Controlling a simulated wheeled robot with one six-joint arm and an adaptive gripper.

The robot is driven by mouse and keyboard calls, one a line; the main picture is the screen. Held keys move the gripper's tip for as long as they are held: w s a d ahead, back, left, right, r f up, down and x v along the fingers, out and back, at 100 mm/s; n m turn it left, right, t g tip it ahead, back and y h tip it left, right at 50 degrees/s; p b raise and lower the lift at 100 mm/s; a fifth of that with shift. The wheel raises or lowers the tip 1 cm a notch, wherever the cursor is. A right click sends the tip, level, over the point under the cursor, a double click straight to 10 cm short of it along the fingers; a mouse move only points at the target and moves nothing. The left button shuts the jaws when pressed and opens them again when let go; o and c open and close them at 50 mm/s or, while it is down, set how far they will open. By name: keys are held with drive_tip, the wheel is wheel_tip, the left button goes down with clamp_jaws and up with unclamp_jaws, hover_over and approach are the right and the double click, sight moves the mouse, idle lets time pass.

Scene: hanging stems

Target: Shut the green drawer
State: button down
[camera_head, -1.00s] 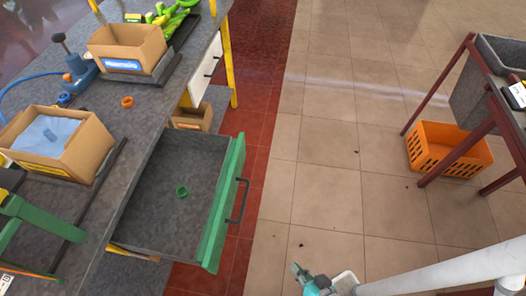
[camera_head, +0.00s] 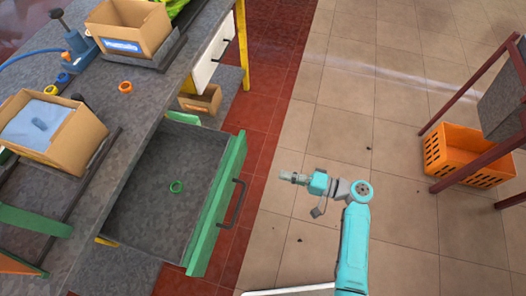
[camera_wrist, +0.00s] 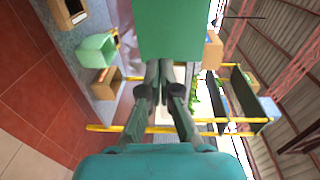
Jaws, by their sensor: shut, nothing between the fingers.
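The green drawer (camera_head: 216,210) stands pulled out from the grey workbench, its green front facing right with a dark handle (camera_head: 236,204). In the wrist view a green panel, likely the drawer front (camera_wrist: 168,28), lies just beyond my shut fingertips (camera_wrist: 166,66). Whether they touch it cannot be told there.
The workbench (camera_head: 125,112) carries cardboard boxes (camera_head: 75,140), loose rings and a blue tool. A white drawer (camera_head: 208,57) behind looks shut. The tiled floor between is clear.

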sight(241, 157)
drive_tip(key=shift+y, duration=0.4)
drive_tip(key=x, duration=0.4)
drive_tip(key=r+x, duration=0.1)
drive_tip(key=x, duration=0.3)
drive_tip(key=w+x, duration=0.1)
drive_tip(key=x, duration=0.4)
drive_tip(key=shift+w+d+r, duration=0.1)
drive_tip(key=shift+d+r, duration=0.2)
drive_tip(key=x, duration=2.5)
drive_tip(key=shift+a+f, duration=0.15)
drive_tip(key=shift+a, duration=0.85)
drive_tip(key=shift+w, duration=0.1)
drive_tip(key=shift+d, duration=0.35)
drive_tip(key=v, duration=1.3)
drive_tip(key=shift+d, duration=0.4)
